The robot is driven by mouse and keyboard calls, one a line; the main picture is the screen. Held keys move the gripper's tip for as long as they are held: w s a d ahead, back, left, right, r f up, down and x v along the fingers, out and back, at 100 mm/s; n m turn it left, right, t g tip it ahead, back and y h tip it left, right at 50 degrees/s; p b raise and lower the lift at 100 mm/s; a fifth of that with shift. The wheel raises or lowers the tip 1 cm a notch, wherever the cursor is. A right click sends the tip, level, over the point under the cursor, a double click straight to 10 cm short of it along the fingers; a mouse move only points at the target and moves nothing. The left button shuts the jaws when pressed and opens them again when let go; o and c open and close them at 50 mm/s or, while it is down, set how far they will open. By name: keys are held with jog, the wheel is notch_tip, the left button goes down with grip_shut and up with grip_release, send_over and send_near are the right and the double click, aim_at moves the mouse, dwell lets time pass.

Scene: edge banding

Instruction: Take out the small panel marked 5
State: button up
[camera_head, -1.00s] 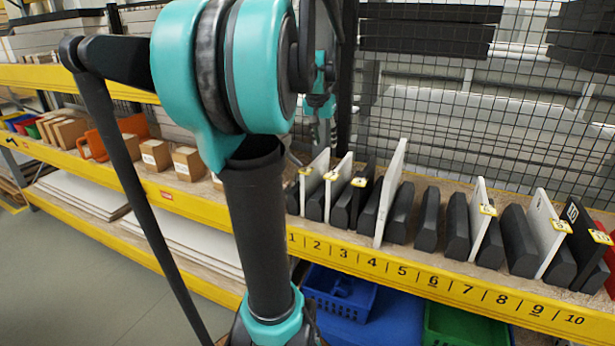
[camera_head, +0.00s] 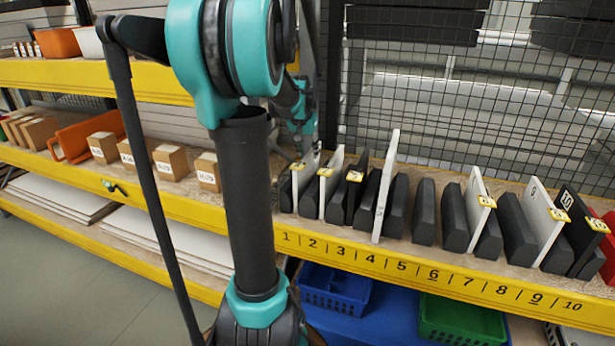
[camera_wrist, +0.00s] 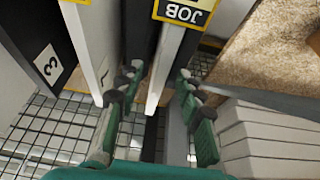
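Several small panels stand upright between black blocks on the numbered rack. A tall white panel (camera_head: 386,185) leans around slots 4 and 5; its small marking is too blurred to read. My gripper (camera_head: 309,160) is at the left end, by the white panel at slot 1, far left of the tall panel. In the wrist view my gripper (camera_wrist: 158,78) is open, its fingers on either side of a white panel edge (camera_wrist: 168,55) with a yellow JOB tag (camera_wrist: 186,12). A dark panel with a label reading 3 (camera_wrist: 52,66) is at the left. Contact is unclear.
White panels stand near slots 2 (camera_head: 334,172), 7 (camera_head: 475,205) and 9 (camera_head: 543,220), with a black panel (camera_head: 580,225) near 10. Cardboard boxes (camera_head: 171,162) stand left of my arm. Wire mesh (camera_head: 420,120) closes the back. Blue (camera_head: 335,287) and green (camera_head: 460,318) bins sit below.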

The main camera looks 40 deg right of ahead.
aim_at(309, 163)
jog(key=shift+a+x, duration=0.15)
jog(key=shift+x, duration=1.5)
jog(key=shift+a+x, duration=0.1)
jog(key=shift+x, duration=1.55)
jog(key=shift+f, duration=0.1)
grip_shut()
